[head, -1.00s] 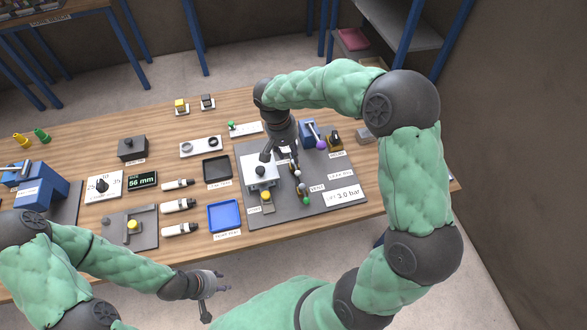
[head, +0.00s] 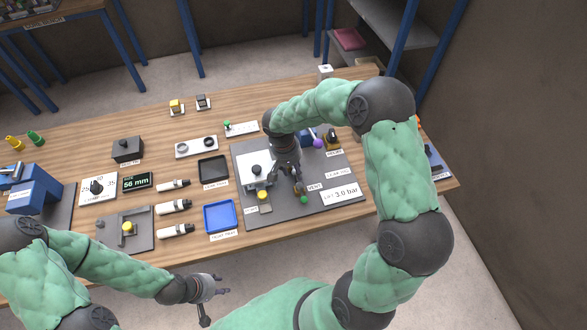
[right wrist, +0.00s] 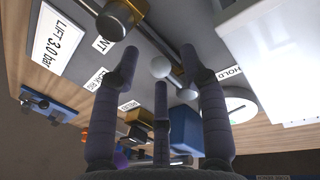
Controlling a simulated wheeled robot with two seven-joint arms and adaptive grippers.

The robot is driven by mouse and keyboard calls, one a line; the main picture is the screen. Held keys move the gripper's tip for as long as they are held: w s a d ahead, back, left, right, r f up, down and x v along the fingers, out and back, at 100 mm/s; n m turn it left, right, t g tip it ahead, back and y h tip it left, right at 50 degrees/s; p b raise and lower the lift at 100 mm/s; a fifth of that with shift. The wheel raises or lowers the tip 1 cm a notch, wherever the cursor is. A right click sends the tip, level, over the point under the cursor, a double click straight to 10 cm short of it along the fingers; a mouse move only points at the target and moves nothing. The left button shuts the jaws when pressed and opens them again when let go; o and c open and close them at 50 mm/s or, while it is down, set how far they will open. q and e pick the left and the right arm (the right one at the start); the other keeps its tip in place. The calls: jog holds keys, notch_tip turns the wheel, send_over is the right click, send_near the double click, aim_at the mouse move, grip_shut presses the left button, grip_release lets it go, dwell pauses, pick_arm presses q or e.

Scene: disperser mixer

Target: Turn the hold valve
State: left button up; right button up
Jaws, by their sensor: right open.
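A small lever with pale round ends (right wrist: 160,68), which I take to be the hold valve, sits on the grey panel near a HOLD label (right wrist: 231,72) in the right wrist view. My right gripper (right wrist: 160,66) is open, with its fingers spread around the lever; I cannot tell whether they touch it. In the head view my right gripper (head: 289,186) points down beside the white machine block (head: 257,169) and hides the valve. My left gripper (head: 223,284) is open and empty in front of the table edge.
A green knob (head: 304,200) by the VENT label and a yellow knob (head: 264,195) flank the right gripper. A sign reading 3.0 bar (head: 340,193) lies to the right. A purple ball knob (head: 317,143) stands behind. A blue tray (head: 220,217) is to the left.

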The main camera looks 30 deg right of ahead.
grip_shut()
jog(key=shift+d+n, duration=0.1)
jog(key=shift+n, duration=0.2)
jog(key=n, duration=0.1)
jog(key=d+n, duration=0.1)
jog(key=shift+s+n+t, duration=0.15)
jog(key=shift+n+t, duration=0.15)
jog(key=n, duration=0.1)
jog(key=d+n, duration=0.1)
jog(key=n, duration=0.1)
jog(key=shift+d+n+t+b, duration=0.2)
jog(key=shift+n+t+b, duration=0.1)
jog(key=shift+t, duration=0.1)
jog(key=n, duration=0.1)
jog(key=d+n, duration=0.1)
jog(key=n, duration=0.1)
jog(key=shift+w+d+t+p, duration=0.1)
jog(key=shift+w+t+p, duration=0.2)
jog(key=shift+w+d+n+p, duration=0.2)
jog(key=shift+n+p, duration=0.05)
jog(key=shift+n, duration=0.55)
jog(key=shift+w+d+n+p, duration=0.15)
jog(key=shift+d+n+p, duration=0.05)
jog(key=shift+n, duration=0.6)
